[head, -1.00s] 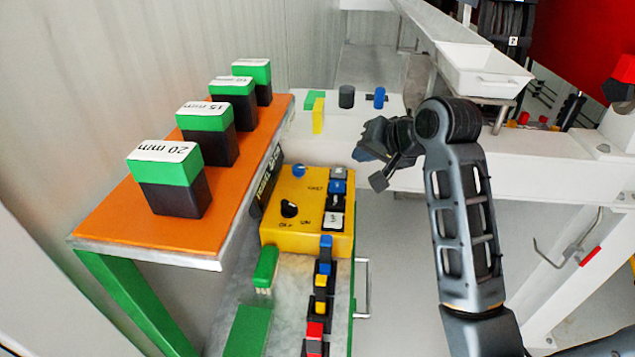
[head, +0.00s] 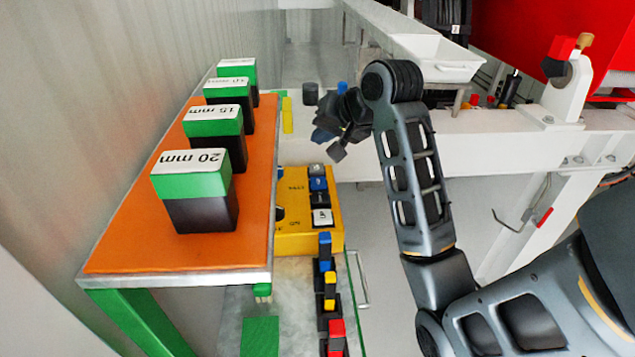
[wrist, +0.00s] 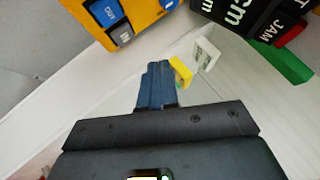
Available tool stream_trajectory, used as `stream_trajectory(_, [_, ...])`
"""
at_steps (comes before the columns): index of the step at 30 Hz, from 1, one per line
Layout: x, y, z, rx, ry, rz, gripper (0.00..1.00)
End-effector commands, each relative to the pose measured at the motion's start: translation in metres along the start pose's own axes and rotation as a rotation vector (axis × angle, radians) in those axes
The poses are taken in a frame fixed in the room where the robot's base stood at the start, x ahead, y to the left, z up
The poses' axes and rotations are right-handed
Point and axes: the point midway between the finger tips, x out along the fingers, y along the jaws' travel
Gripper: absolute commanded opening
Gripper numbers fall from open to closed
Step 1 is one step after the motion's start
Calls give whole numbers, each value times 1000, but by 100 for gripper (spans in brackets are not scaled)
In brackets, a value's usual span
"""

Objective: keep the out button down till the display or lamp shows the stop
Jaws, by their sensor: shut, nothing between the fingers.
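The yellow control box (head: 300,243) stands beside the orange shelf, which hides its left part in the head view. A blue button (head: 318,184) sits on its right edge; the wrist view shows it as the blue OUT button (wrist: 106,11), with the grey IN button (wrist: 121,34) beside it. My gripper (head: 322,135) is just beyond the box's far right corner, apart from the buttons. Its blue fingers (wrist: 157,70) are closed and empty. A black panel (wrist: 238,14) with white "cm" letters is partly in the wrist view; its reading is cut off. A red JAM label (wrist: 285,31) is beside it.
The orange shelf (head: 135,250) carries several green-and-black blocks. Coloured blocks (head: 328,285) line the bench in front of the box. A yellow block (wrist: 181,70) and white block (wrist: 205,55) are near my fingertips. A white beam (head: 460,150) runs behind my arm.

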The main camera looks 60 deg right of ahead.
Motion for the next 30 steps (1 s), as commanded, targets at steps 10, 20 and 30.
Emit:
stream_trajectory(10, [28,22,20,1,1,1,0])
stream_trajectory(20, [52,37,38,1,-2,0,0])
stream_trajectory(30, [57,42,42,0,0,1,0])
